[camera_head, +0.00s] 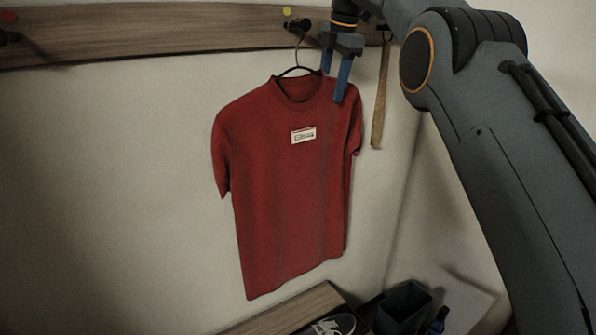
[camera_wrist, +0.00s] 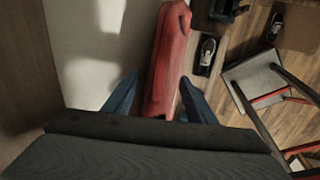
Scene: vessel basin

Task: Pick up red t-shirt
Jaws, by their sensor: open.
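The red t-shirt (camera_head: 285,190) hangs on a dark hanger (camera_head: 297,70) from a peg on a wooden wall rail. It has a small white label on its chest. My gripper (camera_head: 339,88) is at the shirt's right shoulder, just below the rail, with its blue fingers pointing down. In the wrist view the red t-shirt (camera_wrist: 168,65) is seen edge-on from above. There my gripper (camera_wrist: 158,92) is open, with one blue finger on each side of the shirt. I cannot tell whether the fingers touch the cloth.
The wooden rail (camera_head: 150,32) runs along the wall with several pegs. A wooden strip (camera_head: 380,95) hangs right of the shirt. Below are a wooden shelf (camera_head: 285,312), a shoe (camera_head: 335,325) and a dark bin (camera_head: 403,305). A chair (camera_wrist: 262,85) stands on the floor in the wrist view.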

